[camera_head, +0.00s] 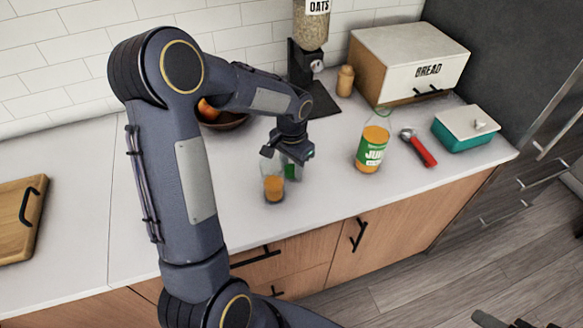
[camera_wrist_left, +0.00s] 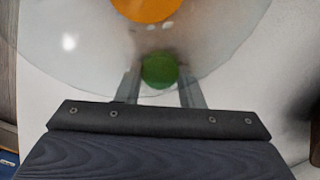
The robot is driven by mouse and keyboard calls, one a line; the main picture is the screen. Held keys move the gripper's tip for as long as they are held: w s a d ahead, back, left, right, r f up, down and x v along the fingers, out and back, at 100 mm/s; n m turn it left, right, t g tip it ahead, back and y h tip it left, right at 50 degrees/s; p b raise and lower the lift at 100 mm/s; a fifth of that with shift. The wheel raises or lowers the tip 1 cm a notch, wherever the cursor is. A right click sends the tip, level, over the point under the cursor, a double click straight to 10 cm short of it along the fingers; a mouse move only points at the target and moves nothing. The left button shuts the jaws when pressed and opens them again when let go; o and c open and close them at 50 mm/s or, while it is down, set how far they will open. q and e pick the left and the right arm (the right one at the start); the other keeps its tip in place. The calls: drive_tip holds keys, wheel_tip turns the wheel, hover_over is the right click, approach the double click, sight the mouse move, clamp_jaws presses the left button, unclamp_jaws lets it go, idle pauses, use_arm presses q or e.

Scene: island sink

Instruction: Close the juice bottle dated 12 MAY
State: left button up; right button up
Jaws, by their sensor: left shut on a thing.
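My left gripper (camera_head: 286,160) points down over the counter, close to a clear container with orange juice (camera_head: 273,188). A patch of green shows beside it, partly hidden by the gripper. In the left wrist view, a round green cap (camera_wrist_left: 159,71) sits between the two fingers of the left gripper (camera_wrist_left: 160,90), which are shut on it. Clear curved plastic or glass and an orange disc of juice (camera_wrist_left: 148,8) show beyond. A juice bottle (camera_head: 372,148) with a green label stands upright to the right, apart from the gripper. No date is readable on either container.
A red-handled tool (camera_head: 419,149) lies right of the juice bottle. A teal box with a white lid (camera_head: 465,128), a bread box (camera_head: 409,62), a small jar (camera_head: 345,81) and an oats dispenser (camera_head: 310,25) stand behind. A fruit bowl (camera_head: 222,121) is partly hidden by my arm.

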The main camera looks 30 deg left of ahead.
sight(292, 169)
use_arm(q)
wheel_tip(292, 169, up, 9)
drive_tip(key=shift+r+b, duration=0.2)
drive_tip(key=shift+b, duration=0.25)
drive_tip(key=d+f, duration=0.2)
drive_tip(key=d+f+n, duration=0.1)
drive_tip(key=d+f, duration=0.1)
drive_tip(key=d, duration=0.1)
drive_tip(key=w+d+f+n, duration=0.1)
drive_tip(key=d+f, duration=0.1)
drive_tip(key=d, duration=0.1)
drive_tip(key=shift+w, duration=0.1)
drive_tip(key=shift+n, duration=0.3)
